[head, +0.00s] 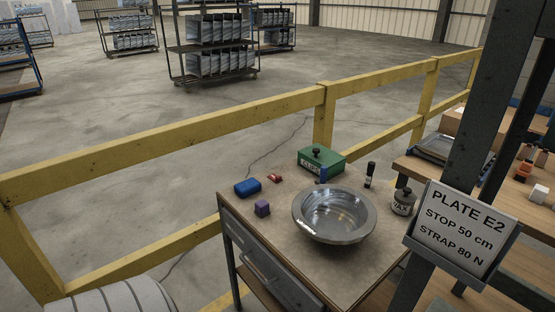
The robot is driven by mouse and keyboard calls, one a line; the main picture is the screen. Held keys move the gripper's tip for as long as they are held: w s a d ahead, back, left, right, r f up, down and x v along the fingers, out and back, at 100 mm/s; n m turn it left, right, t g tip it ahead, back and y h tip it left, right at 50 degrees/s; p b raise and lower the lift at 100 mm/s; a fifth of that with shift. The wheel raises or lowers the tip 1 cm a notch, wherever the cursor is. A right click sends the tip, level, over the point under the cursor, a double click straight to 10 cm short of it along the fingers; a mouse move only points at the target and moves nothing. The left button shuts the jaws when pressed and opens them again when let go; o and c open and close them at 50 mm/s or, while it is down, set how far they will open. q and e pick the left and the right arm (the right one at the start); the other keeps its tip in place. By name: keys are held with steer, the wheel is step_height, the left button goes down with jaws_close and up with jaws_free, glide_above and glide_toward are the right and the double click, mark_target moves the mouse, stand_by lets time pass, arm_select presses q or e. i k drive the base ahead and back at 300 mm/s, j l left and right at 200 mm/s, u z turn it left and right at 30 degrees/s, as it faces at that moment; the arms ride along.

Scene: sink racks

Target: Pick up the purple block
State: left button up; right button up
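The purple block (262,208) is a small cube standing on the left part of the wooden work table (283,252). It lies just in front of a blue block-like item (247,188) and to the left of a round metal bowl (334,214). It appears uncovered, and nothing touches it. Neither of my grippers shows in the head view.
A green box (321,161), a small red item (275,178), a dark upright cylinder (370,174) and a jar (403,201) share the table. A yellow railing (160,131) runs behind it. A sign (457,232) and dark post stand at right.

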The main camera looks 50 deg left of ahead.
mark_target(262, 207)
steer(key=i+j, duration=0.1)
steer(key=j, duration=0.45)
steer(key=i+j, duration=0.15)
steer(key=j, duration=0.4)
steer(key=i+j, duration=0.1)
steer(key=j, duration=0.45)
steer(key=i+j, duration=0.1)
steer(key=j, duration=0.45)
steer(key=j+u, duration=0.4)
steer(key=i+j, duration=0.05)
